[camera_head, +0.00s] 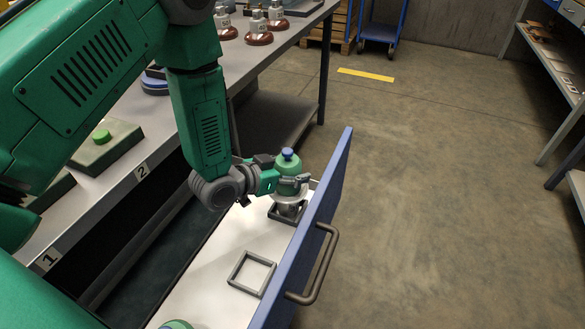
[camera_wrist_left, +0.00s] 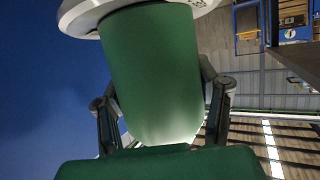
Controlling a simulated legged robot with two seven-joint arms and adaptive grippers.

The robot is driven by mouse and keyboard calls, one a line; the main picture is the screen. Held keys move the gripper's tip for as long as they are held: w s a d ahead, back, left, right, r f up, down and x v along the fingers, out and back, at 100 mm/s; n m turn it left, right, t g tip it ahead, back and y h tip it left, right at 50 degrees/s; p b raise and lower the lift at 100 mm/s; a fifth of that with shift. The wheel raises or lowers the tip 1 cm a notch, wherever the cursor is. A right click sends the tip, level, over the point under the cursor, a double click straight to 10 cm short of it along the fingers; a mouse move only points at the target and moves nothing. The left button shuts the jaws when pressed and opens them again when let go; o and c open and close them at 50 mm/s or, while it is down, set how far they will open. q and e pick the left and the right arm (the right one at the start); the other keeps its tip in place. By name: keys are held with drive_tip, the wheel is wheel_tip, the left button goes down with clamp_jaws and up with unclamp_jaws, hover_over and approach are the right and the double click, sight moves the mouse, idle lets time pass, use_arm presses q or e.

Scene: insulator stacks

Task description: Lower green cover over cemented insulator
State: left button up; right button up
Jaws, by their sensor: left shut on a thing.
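The green cover (camera_head: 289,168), with a blue knob (camera_head: 287,154) on top, is held upright by my left gripper (camera_head: 291,183) in the open drawer. In the left wrist view the cover (camera_wrist_left: 152,75) fills the middle between the two fingers. A pale grey insulator (camera_head: 289,207) stands directly below the cover, in a dark square frame (camera_head: 274,214). In the left wrist view a pale disc (camera_wrist_left: 82,14) with small marks borders the cover. The gripper hides how far the cover reaches over the insulator. My right gripper is out of view.
The drawer has a tall blue front (camera_head: 311,221) with a dark handle (camera_head: 322,264), close to the gripper. An empty square frame (camera_head: 236,271) lies nearer on the white drawer floor. A green rounded object (camera_head: 176,325) shows at the bottom edge. Marked insulators (camera_head: 258,29) stand on the grey bench.

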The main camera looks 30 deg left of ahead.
use_arm(q)
drive_tip(key=o, duration=1.2)
drive_tip(key=shift+o, duration=0.2)
drive_tip(key=v, duration=1.2)
drive_tip(key=s+f+g+y+p, duration=0.1)
drive_tip(key=s+f+g, duration=0.1)
drive_tip(key=s+f, duration=0.1)
drive_tip(key=s+f+n+g+y+p, duration=0.1)
drive_tip(key=s+f+g, duration=0.1)
drive_tip(key=s+f, duration=0.1)
drive_tip(key=s+f+n+g+y+p, duration=0.1)
drive_tip(key=s+f+g, duration=0.1)
drive_tip(key=s+f, duration=0.2)
drive_tip(key=shift+s+d+g+y+p, duration=0.15)
drive_tip(key=shift+d+g+y+p, duration=0.15)
drive_tip(key=shift+d+y, duration=0.1)
drive_tip(key=s+f+g, duration=0.1)
drive_tip(key=s, duration=0.3)
drive_tip(key=s+f+n+g+y+p, duration=0.1)
drive_tip(key=s+g, duration=0.1)
drive_tip(key=s, duration=0.1)
drive_tip(key=s+f+n+g, duration=0.1)
drive_tip(key=s+g, duration=0.1)
drive_tip(key=s, duration=0.2)
drive_tip(key=shift+s+d+y+p, duration=0.2)
drive_tip(key=shift+s+y+p, duration=0.1)
drive_tip(key=shift+y, duration=0.1)
drive_tip(key=shift+s+f, duration=0.1)
drive_tip(key=shift+f, duration=0.05)
